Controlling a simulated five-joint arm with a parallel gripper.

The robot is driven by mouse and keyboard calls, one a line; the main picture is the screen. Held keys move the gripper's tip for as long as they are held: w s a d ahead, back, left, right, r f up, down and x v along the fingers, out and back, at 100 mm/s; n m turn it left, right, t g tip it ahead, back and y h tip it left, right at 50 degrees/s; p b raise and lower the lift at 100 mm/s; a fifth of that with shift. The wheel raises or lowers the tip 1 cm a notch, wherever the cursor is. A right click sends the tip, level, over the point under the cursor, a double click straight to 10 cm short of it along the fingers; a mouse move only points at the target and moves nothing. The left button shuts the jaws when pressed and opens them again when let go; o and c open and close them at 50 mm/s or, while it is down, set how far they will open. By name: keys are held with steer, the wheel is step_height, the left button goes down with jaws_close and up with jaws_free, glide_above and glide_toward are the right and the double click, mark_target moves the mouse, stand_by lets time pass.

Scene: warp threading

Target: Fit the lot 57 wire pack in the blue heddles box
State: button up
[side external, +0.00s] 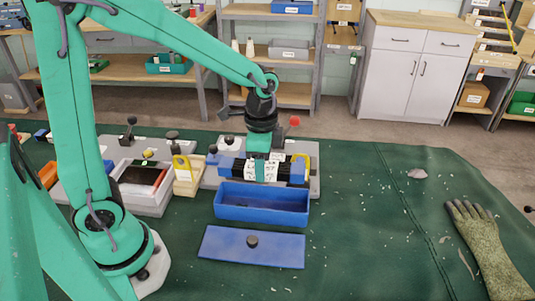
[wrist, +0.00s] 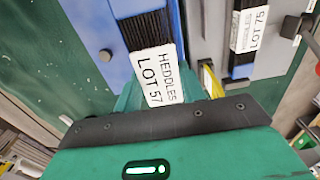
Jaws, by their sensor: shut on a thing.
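My gripper (side external: 258,156) is shut on the lot 57 wire pack (side external: 254,171), a dark bundle with a white label, just behind the blue box. In the wrist view the pack (wrist: 160,75) shows its label reading "HEDDLES LOT 57" in front of my gripper (wrist: 165,98). Whether the pack touches what is under it cannot be told. The open blue box (side external: 262,214) sits on the green mat, with no pack visible inside. A flat blue lid (side external: 225,245) with a dark knob lies in front of it. A pack labelled lot 75 (wrist: 246,42) shows at right in the wrist view.
A grey fixture plate (side external: 312,187) lies behind the box, with knobs and a yellow handle (side external: 306,160). A grey bin (side external: 147,197) and a wooden block (side external: 187,185) stand to the left. A glove (side external: 488,245) lies at right. The mat (side external: 365,230) right of the box is mostly clear.

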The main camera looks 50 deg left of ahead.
steer(key=shift+f, duration=0.2)
steer(key=shift+f, duration=2.7)
steer(key=shift+f, duration=0.75)
stand_by(0.9)
steer(key=o, duration=1.7)
steer(key=shift+r, duration=0.1)
steer(key=shift+r, duration=3.4)
steer(key=shift+r, duration=0.1)
